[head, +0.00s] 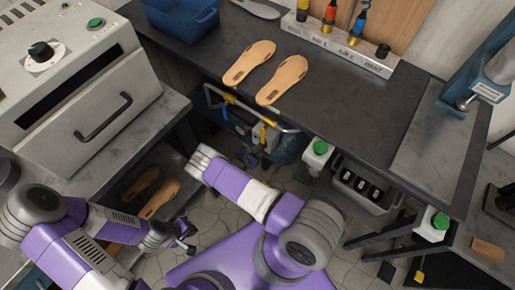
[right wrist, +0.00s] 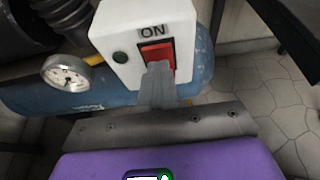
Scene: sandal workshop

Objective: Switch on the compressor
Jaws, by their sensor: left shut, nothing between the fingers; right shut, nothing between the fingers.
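The compressor's blue tank (head: 285,149) sits on the floor under the dark workbench in the head view, partly hidden by the bench and my arm. In the right wrist view its tank (right wrist: 30,95) lies behind a white switch box (right wrist: 105,30). The box has an "ON" label, a red rocker switch (right wrist: 157,52) and a dark green round lamp (right wrist: 120,57). My right gripper (right wrist: 158,70) is shut and empty. Its tips overlap the rocker's lower part; I cannot tell whether they touch. My left gripper (head: 187,242) is shut and empty, low at the left, away from the compressor.
A pressure gauge (right wrist: 68,73) is beside the switch box. The workbench (head: 340,92) carries two tan soles (head: 250,62), a blue bin (head: 182,18) and a bottle rack (head: 340,48). A grey oven-like machine (head: 75,85) stands left. A grey crate (head: 365,188) is under the bench.

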